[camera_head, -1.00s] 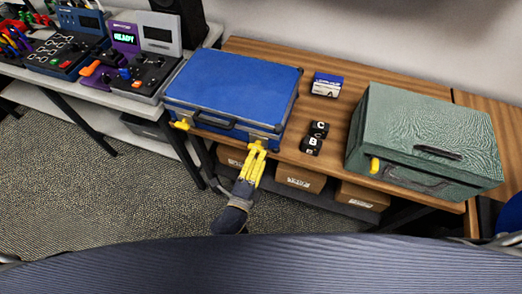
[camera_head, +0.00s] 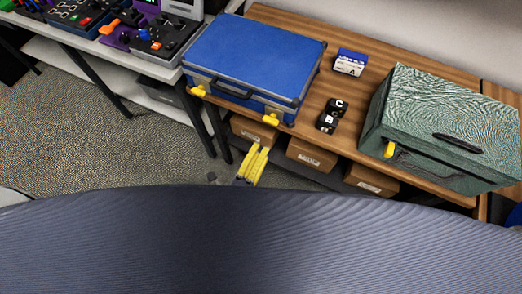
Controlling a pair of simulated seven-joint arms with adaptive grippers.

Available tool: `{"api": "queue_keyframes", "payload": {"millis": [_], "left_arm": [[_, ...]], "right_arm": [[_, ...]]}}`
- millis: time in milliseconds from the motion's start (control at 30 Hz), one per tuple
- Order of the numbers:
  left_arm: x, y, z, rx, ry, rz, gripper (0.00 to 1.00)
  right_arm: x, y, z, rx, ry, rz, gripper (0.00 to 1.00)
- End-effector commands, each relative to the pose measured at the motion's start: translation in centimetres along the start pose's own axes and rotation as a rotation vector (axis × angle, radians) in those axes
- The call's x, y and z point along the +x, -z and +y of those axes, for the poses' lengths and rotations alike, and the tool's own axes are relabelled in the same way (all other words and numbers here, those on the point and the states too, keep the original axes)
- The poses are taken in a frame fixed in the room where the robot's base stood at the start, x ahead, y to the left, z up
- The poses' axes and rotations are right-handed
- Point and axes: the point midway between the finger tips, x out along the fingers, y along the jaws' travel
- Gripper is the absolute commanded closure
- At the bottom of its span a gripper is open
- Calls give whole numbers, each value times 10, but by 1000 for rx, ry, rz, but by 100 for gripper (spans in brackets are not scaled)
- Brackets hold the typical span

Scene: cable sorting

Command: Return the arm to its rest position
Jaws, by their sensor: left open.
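My left gripper (camera_head: 259,150) has yellow fingers and is open and empty. It shows low in the middle of the head view, in front of the shelf below the table edge and apart from the blue case. The rest of its arm is hidden. The closed blue case (camera_head: 253,58) lies on the wooden table, with two yellow latches on its front, one at the left (camera_head: 197,91) and one at the right (camera_head: 271,119). My right gripper is not in view.
A green case (camera_head: 450,115) with a yellow latch (camera_head: 390,149) stands at the right. Two black lettered blocks (camera_head: 331,116) and a small blue-white box (camera_head: 350,62) lie between the cases. Cardboard boxes (camera_head: 312,156) sit on the shelf below. Control devices (camera_head: 165,42) stand at the left.

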Motion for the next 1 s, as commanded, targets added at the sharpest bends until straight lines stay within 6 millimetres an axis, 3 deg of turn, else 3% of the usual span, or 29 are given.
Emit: {"api": "queue_keyframes", "payload": {"millis": [367,500,567,767,1000], "left_arm": [[0,0,0,-14,-1,0,64],[-1,-3,10,-123,-24,-19,64],[-4,-1,34,-212,-71,-31,64],[-29,6,139,-487,-270,-97,64],[-89,8,280,-793,-537,-256,64]], "right_arm": [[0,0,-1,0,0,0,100],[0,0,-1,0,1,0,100],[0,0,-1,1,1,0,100],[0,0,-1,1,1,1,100],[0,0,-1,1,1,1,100]]}}
